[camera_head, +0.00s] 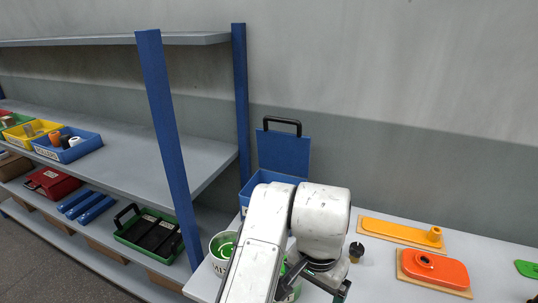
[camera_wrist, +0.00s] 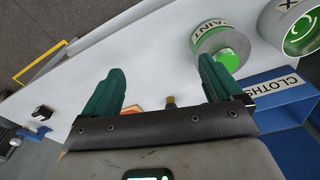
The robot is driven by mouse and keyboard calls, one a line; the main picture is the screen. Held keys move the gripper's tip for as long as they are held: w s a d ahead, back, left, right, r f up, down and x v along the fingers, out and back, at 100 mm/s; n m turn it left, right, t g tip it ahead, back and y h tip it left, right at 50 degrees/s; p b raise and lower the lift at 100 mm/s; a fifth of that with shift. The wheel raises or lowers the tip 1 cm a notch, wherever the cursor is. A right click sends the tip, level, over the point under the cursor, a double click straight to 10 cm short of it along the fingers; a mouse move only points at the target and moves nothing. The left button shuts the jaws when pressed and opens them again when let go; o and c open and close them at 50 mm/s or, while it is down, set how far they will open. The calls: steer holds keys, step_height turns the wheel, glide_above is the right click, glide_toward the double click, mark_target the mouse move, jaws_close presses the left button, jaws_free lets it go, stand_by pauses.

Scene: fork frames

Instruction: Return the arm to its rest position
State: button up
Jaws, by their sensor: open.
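My arm, white and jointed, reaches forward over the grey bench in the head view, its end bent down low in the picture. My gripper (camera_wrist: 161,66) shows two dark green fingers spread well apart in the wrist view, with nothing between them. In the head view only dark parts of the gripper (camera_head: 318,280) show, partly hidden by my arm.
A blue box (camera_head: 262,184) with a raised lid stands behind my arm. A white can (camera_head: 222,264) is left of it. A small dark jar (camera_head: 356,250), a yellow tool (camera_head: 395,231) and an orange piece (camera_head: 440,270) lie right. Shelving with blue posts (camera_head: 168,140) fills the left.

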steer(key=s+d+f+n+t+h, duration=0.15)
steer(key=d+f, duration=0.25)
steer(key=d, duration=0.8)
steer(key=s+d+f+n+t+h, duration=0.1)
steer(key=s+d+f+h, duration=0.15)
steer(key=d, duration=0.85)
steer(key=s+d+f+n+g+y, duration=0.1)
steer(key=s+d+f+n+y, duration=0.15)
steer(key=s+f, duration=0.8)
steer(key=s+a+f+y, duration=0.1)
steer(key=s+a, duration=0.2)
steer(key=s, duration=0.3)
steer(key=s+a+f+n+g+y, duration=0.1)
steer(key=s+a+f, duration=0.1)
steer(key=s, duration=0.4)
steer(key=shift+s+a+f+n+b, duration=0.25)
steer(key=shift+a+b, duration=0.2)
steer(key=shift+a, duration=0.45)
steer(key=shift+w, duration=0.15)
steer(key=shift+c, duration=0.2)
